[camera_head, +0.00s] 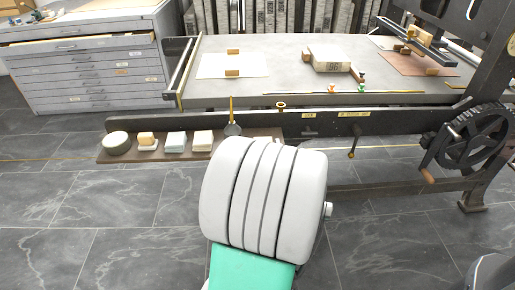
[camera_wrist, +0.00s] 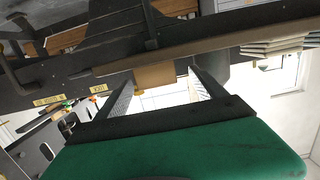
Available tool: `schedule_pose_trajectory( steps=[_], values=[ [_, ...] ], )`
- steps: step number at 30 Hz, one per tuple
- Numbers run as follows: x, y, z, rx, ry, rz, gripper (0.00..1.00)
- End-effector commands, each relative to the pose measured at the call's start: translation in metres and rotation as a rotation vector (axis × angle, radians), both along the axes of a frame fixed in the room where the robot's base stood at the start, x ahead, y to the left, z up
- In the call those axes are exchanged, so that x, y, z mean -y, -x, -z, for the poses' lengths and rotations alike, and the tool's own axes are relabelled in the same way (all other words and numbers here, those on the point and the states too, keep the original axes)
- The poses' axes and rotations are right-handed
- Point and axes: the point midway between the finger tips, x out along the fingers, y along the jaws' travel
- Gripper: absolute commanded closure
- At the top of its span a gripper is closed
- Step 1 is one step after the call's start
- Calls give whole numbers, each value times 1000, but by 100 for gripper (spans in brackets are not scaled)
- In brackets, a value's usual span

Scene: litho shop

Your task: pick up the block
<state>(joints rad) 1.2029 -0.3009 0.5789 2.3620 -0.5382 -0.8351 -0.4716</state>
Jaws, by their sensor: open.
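In the wrist view, which looks upside down, a tan block (camera_wrist: 152,75) shows against the shelf edge (camera_wrist: 235,42), between and beyond my fingers. The head view does not show my gripper; my arm covers the area in front of the shelf's right end.
The press bed (camera_head: 285,75) is behind, with a crank wheel (camera_head: 478,135) at right. Floor (camera_head: 110,220) in front is clear.

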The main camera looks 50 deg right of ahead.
Motion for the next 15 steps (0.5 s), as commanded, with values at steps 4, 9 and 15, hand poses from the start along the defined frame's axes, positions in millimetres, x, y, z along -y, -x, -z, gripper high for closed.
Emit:
schedule_pose_trajectory(
  steps=[4,9,15],
  values=[
    [17,-11,4,0,-1,4,20],
    [40,-30,8,0,0,4,20],
    [45,-35,8,0,0,5,20]
  ],
)
